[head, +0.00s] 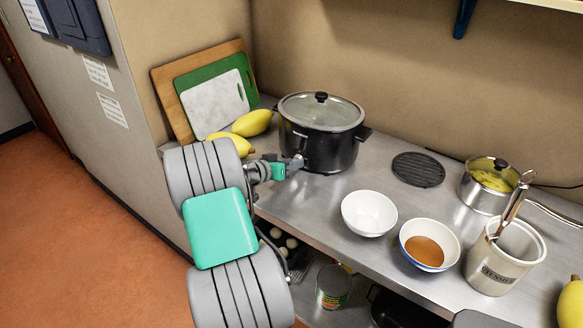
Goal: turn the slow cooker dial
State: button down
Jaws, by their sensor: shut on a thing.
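The slow cooker (334,138) is black with a glass lid and stands on the steel counter against the back wall. My gripper (297,161) is at the lower left of the cooker's front, where its tips meet the cooker. How far the dial is turned cannot be seen.
A white bowl (369,213) and a bowl of brown liquid (429,245) stand on the counter right of my arm. A black trivet (418,170), a pot (485,187) and a utensil crock (505,257) are further right. Yellow fruit (252,123) and cutting boards (243,72) are left of the cooker.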

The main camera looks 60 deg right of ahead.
dwell(0.4)
jog(key=c, duration=1.1)
grip_release()
jog(key=b+v, duration=0.1)
jog(key=v, duration=0.6)
jog(key=shift+w+a+r+b, duration=0.15)
jog(key=shift+a+b, duration=0.2)
